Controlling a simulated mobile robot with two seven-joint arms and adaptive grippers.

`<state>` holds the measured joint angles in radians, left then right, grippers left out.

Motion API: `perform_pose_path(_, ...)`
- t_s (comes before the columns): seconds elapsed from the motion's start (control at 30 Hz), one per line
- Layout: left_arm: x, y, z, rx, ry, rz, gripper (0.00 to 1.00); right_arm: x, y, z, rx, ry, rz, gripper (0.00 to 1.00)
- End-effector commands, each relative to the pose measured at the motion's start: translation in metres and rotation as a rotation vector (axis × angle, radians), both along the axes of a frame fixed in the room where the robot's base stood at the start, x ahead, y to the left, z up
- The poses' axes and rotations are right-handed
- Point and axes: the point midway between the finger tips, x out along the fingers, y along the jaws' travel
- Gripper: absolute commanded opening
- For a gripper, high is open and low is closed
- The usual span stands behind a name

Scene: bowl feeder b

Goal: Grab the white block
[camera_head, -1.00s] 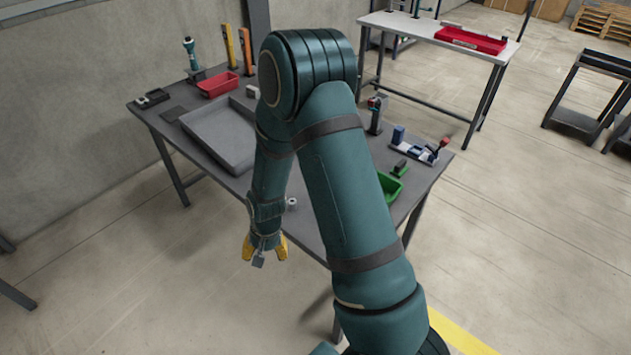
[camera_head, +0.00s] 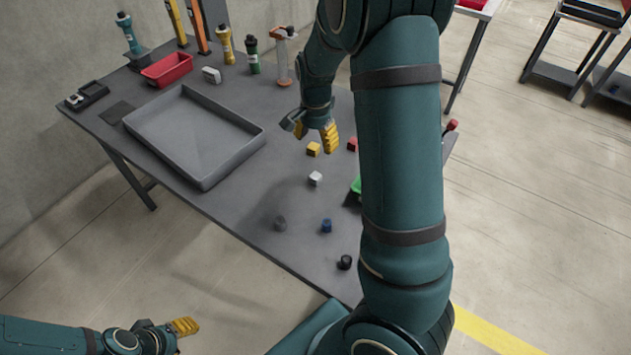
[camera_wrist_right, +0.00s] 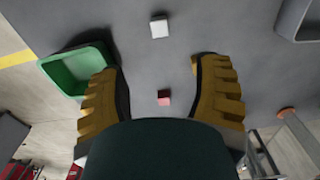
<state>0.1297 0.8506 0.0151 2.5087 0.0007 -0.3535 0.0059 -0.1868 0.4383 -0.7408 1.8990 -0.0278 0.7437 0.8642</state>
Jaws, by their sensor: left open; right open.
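The white block (camera_head: 315,179) stands on the grey table, with free space around it. It also shows in the right wrist view (camera_wrist_right: 159,28), beyond the fingertips and roughly between their lines. My right gripper (camera_head: 315,137) is open and empty above the table, farther back than the white block and apart from it. Its two yellow fingers are spread in the right wrist view (camera_wrist_right: 158,68). My left gripper (camera_head: 184,327) is open at the lower left, off the table's front edge.
A yellow block (camera_head: 313,149) and a red block (camera_head: 352,144) lie near my right gripper. Grey, blue and black pieces stand toward the front. A grey tray (camera_head: 262,136) is at left. A green bin (camera_wrist_right: 78,70) is partly hidden by my arm in the head view.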

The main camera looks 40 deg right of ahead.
Motion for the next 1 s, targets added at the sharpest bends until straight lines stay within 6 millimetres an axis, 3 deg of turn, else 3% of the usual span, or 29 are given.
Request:
perform_pose_path(0.17,-0.001,-0.001,-0.010,-0.001,0.003,-0.005,0.47,0.000,0.000,-0.016,0.001,0.001,0.000,0.64)
perform_pose_path(0.53,-0.002,-0.001,-0.028,-0.002,0.004,-0.008,0.47,0.000,0.000,-0.080,0.000,0.002,0.001,0.64)
perform_pose_path(0.87,0.000,-0.001,-0.034,-0.001,0.000,-0.008,0.47,-0.001,0.001,-0.100,0.000,0.000,0.001,0.64)
perform_pose_path(1.0,0.001,-0.001,-0.042,0.000,-0.003,-0.008,0.47,-0.002,0.002,-0.119,0.000,0.002,0.000,0.64)
